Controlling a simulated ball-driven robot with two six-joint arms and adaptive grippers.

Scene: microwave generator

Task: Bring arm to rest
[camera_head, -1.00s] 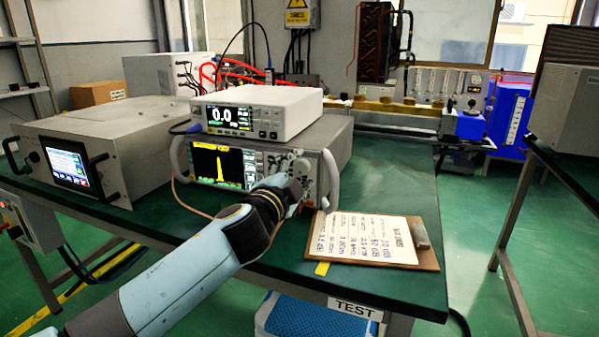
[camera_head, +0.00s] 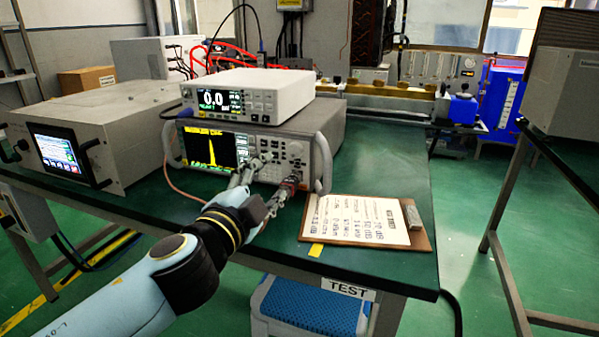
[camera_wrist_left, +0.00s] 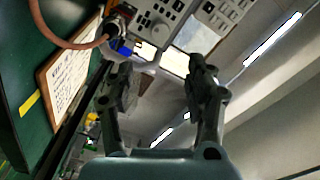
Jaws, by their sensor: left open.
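My left arm comes in from the lower left in the head view. Its gripper (camera_head: 268,182) is open and empty in front of the lower right part of the spectrum analyzer (camera_head: 265,152), with the two fingers spread apart. In the left wrist view the open fingers (camera_wrist_left: 160,76) have nothing between them. The analyzer's button panel (camera_wrist_left: 165,22) shows beyond them at the top. Whether a finger touches the panel I cannot tell; a gap shows in the wrist view. My right gripper is not in view.
A power meter (camera_head: 250,98) sits on the analyzer. A grey generator box (camera_head: 100,145) stands to the left. A clipboard (camera_head: 365,220) lies on the green bench (camera_head: 385,175) at right; it also shows in the left wrist view (camera_wrist_left: 65,75). A cable (camera_head: 180,190) hangs near the analyzer's left side.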

